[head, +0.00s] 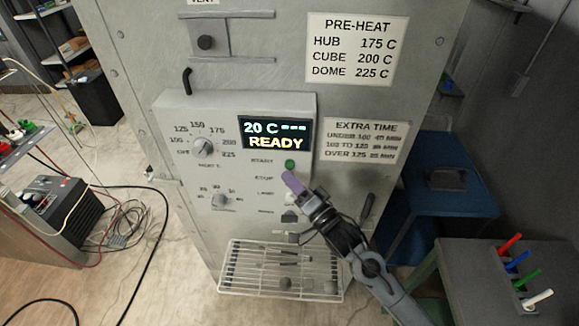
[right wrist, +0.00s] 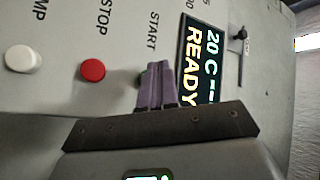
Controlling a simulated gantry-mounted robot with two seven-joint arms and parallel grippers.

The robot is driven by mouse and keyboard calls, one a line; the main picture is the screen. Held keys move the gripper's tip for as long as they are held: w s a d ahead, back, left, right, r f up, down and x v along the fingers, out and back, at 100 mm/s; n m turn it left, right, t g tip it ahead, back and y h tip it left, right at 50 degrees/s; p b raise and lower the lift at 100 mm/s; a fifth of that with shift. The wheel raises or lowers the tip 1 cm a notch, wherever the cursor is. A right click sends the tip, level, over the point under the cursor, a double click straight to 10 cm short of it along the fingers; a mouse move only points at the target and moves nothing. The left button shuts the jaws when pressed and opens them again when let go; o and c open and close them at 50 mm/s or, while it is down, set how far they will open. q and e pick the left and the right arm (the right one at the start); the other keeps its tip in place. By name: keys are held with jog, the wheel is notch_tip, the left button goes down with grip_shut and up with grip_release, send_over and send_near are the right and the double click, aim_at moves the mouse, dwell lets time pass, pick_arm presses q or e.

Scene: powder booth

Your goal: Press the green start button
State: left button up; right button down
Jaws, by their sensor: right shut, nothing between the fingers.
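The green start button (head: 290,164) sits on the oven's control panel below the display (head: 275,134), which reads 20 C and READY. My right gripper (head: 289,178) is shut and empty, its purple fingertips just below the green button in the head view. In the right wrist view the shut fingertips (right wrist: 158,68) cover most of the green button (right wrist: 141,80), beside the word START. I cannot tell whether they touch it. The red stop button (right wrist: 92,70) shows clear of the fingers. My left gripper is not in view.
A lamp button (right wrist: 21,58) is beyond the stop button. A temperature dial (head: 203,147) and a lower dial (head: 220,200) are left of the buttons. A wire rack (head: 232,272) juts out below the panel. A grey table (head: 470,262) with coloured pens stands at right.

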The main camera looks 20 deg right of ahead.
jog(key=shift+w, duration=0.1)
dwell(0.4)
jog(key=shift+w+d, duration=0.15)
jog(key=shift+w, duration=0.15)
dwell(0.5)
jog(key=shift+w+d, duration=0.25)
jog(key=shift+w, duration=0.15)
dwell(0.3)
jog(key=shift+s, duration=0.1)
dwell(0.3)
jog(key=shift+s+a+p, duration=0.4)
jog(key=shift+s+p, duration=0.3)
